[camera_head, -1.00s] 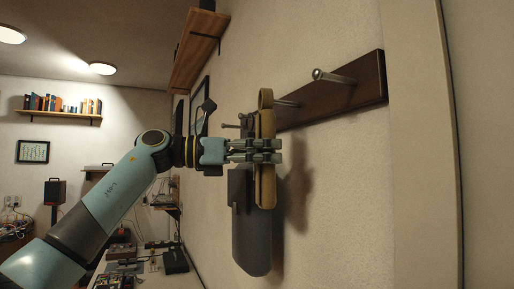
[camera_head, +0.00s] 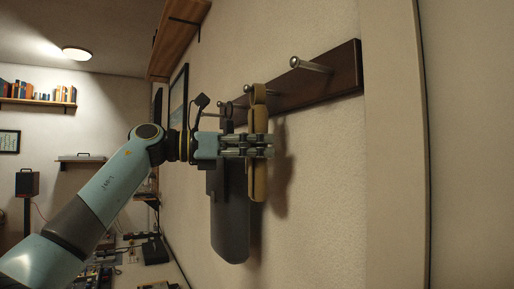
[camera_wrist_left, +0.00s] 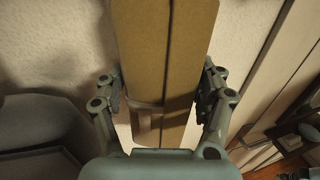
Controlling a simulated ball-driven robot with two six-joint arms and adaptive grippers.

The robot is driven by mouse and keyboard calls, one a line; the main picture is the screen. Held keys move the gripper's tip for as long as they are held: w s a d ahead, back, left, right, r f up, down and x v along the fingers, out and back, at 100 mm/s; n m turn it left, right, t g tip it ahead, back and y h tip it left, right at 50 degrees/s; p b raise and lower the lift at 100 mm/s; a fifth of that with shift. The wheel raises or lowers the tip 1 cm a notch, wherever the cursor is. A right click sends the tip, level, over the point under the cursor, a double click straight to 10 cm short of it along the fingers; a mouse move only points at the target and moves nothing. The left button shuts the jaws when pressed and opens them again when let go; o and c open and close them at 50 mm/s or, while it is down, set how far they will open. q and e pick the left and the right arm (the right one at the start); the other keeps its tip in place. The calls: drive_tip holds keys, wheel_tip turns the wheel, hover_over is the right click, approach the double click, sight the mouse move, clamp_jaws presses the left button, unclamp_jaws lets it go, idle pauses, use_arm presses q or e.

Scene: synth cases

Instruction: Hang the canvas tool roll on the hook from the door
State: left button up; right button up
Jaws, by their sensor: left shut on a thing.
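The tan canvas tool roll (camera_head: 257,182) hangs upright in my left gripper (camera_head: 270,145), which is shut around its upper half. A rounded loop or tab (camera_head: 258,93) tops the roll. In the left wrist view the roll (camera_wrist_left: 165,45) fills the space between the two fingers (camera_wrist_left: 163,92). A dark wooden rack (camera_head: 345,72) with metal pegs is on the wall. The peg nearest the door frame (camera_head: 312,66) is bare, up and right of the roll's top. My right gripper is out of view.
A long dark grey thing (camera_head: 230,225) hangs against the wall just behind and left of the roll. A pale door frame (camera_head: 392,150) stands right of the rack. A wooden shelf (camera_head: 178,38) juts out at upper left. The wall below the bare peg is clear.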

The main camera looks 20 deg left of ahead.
use_arm(q)
drive_tip(key=o, duration=1.5)
drive_tip(key=shift+c, duration=0.2)
